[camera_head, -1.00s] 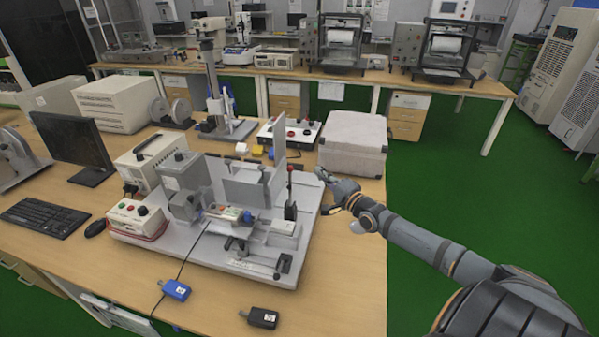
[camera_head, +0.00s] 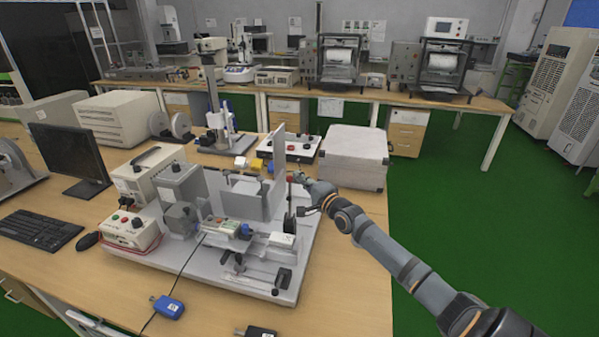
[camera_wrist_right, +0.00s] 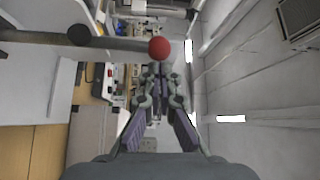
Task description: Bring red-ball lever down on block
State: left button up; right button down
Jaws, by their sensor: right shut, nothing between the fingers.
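The red ball (camera_head: 290,179) tops an upright dark lever (camera_head: 290,210) at the right side of the test fixture (camera_head: 215,270). The red ball also shows large in the right wrist view (camera_wrist_right: 159,48), just beyond my fingertips. My right gripper (camera_head: 299,178) is beside the ball, on its right; it is shut and empty. Its fingers meet just below the ball in the wrist view (camera_wrist_right: 149,72); I cannot tell whether they touch it. A pale block (camera_head: 282,240) sits on the fixture near the lever's foot. My left gripper is not in view.
A tall clear plate (camera_head: 278,160) stands left of the lever. A grey case (camera_head: 355,157) stands behind my right gripper. A blue USB-like stick (camera_head: 168,307) and a black one (camera_head: 256,332) lie at the front. The tabletop right of the fixture is clear.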

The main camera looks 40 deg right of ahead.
jog(key=shift+a+f, duration=0.1)
jog(key=shift+a, duration=0.1)
jog(key=shift+s+a, duration=0.1)
jog(key=shift+a, duration=0.05)
dwell(0.3)
jog(key=s+a+f+n+t+y+b, duration=0.4)
jog(key=s+a+n+y+b, duration=0.4)
jog(key=n+b, duration=0.7)
jog(key=shift+s+a+f+y+b, duration=0.45)
jog(key=shift+a+f+b, duration=0.5)
jog(key=shift+a, duration=0.3)
jog(key=shift+s+r, duration=0.1)
